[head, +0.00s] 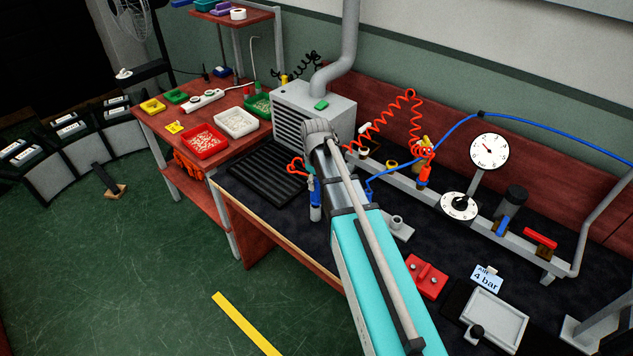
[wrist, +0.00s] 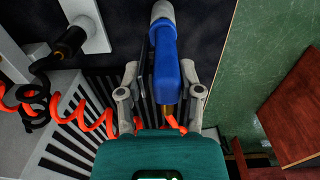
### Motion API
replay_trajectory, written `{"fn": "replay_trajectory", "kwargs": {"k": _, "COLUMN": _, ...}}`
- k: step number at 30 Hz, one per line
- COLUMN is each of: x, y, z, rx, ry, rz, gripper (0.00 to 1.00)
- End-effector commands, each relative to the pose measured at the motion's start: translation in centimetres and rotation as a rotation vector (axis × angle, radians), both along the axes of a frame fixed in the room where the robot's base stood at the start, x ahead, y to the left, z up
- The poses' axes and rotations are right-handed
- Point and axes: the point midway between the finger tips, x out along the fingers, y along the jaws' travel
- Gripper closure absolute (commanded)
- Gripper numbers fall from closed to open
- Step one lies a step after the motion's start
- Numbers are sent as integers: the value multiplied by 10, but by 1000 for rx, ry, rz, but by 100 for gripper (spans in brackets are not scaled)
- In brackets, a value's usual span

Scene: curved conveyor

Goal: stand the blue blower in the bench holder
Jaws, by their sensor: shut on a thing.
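The blue blower (wrist: 165,68) is between the two grey fingers of my gripper (wrist: 160,82) in the wrist view, which are shut on it. Its grey nozzle (wrist: 162,12) points to the top of that view. In the head view the blower (head: 315,192) hangs nose down beside my arm, over the front part of the bench; my arm hides most of the gripper there. An orange coiled hose (wrist: 95,122) runs to it. A small grey plate with a round socket (head: 397,222), which looks like the bench holder, is on the dark mat right of my arm, apart from the blower.
A grey vented box (head: 315,103) and a black slatted grille (head: 262,172) lie left of my arm. The grey rail (head: 440,190) carries gauges and valves behind the socket. A red block (head: 427,280) and a grey tray (head: 495,318) are further right.

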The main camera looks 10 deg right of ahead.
Motion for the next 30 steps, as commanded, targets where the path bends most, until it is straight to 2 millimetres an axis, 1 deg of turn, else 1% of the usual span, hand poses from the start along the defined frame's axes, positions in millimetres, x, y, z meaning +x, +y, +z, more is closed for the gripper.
{"fn": "replay_trajectory", "kwargs": {"k": 28, "x": 0, "y": 0, "z": -17, "rx": 0, "ry": 0, "rz": 0, "gripper": 76}}
{"fn": "replay_trajectory", "kwargs": {"k": 29, "x": 0, "y": 0, "z": -17, "rx": 0, "ry": 0, "rz": 0, "gripper": 49}}
{"fn": "replay_trajectory", "kwargs": {"k": 30, "x": 0, "y": 0, "z": -16, "rx": 0, "ry": 0, "rz": 0, "gripper": 42}}
